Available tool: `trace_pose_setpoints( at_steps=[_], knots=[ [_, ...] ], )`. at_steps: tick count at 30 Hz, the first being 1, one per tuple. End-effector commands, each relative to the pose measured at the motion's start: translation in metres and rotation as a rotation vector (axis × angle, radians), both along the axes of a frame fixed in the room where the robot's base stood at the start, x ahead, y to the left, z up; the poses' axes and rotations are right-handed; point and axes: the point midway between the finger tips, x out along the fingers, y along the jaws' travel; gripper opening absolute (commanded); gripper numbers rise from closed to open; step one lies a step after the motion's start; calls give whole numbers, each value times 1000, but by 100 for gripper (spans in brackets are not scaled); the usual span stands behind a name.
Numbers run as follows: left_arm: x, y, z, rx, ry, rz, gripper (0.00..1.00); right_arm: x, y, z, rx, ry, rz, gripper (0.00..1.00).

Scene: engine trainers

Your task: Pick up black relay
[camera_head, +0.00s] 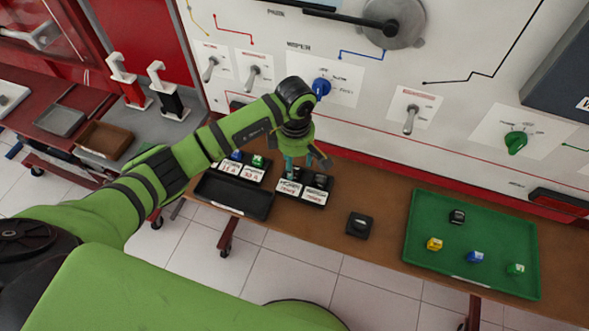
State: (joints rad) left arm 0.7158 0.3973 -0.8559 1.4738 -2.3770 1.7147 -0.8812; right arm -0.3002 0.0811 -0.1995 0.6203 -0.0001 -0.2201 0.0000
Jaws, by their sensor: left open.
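My left gripper (306,163) is over a small black tray (303,199) with white labels, its fingers pointing down and apart. A small dark block (320,181), possibly a black relay, sits at the back right of that tray, just below the fingers. I cannot tell whether they touch it. The gripper partly hides the back of the tray. Another small black block (457,216) lies on the green tray (420,240) at the right. My right gripper is not in view.
The green tray also holds yellow (434,244), blue (475,257) and green (515,269) blocks. A black square piece (359,225) lies on the brown table (385,200). Another labelled tray (235,197) stands left. The white panel (380,80) with switches rises behind.

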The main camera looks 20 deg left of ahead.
Motion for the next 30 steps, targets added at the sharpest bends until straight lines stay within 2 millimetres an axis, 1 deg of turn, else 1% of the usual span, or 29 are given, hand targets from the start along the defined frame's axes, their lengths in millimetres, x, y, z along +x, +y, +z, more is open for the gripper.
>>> trace_pose_setpoints(
  at_steps=[1,3,6,9,14,18,30],
  knots=[
    [-2,-3,-6,-2,7,1,56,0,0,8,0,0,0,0],
    [-1,-2,-18,-2,5,1,56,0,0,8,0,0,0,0],
    [-1,-2,-27,-1,2,1,56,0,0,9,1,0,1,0],
    [0,-2,-30,-2,0,-1,56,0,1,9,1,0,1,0],
    [0,-2,-30,-3,-1,-1,56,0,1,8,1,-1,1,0],
    [0,-2,-30,-3,-1,-1,8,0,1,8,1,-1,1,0],
    [0,-3,-29,-4,0,-1,9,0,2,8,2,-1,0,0]
  ],
)
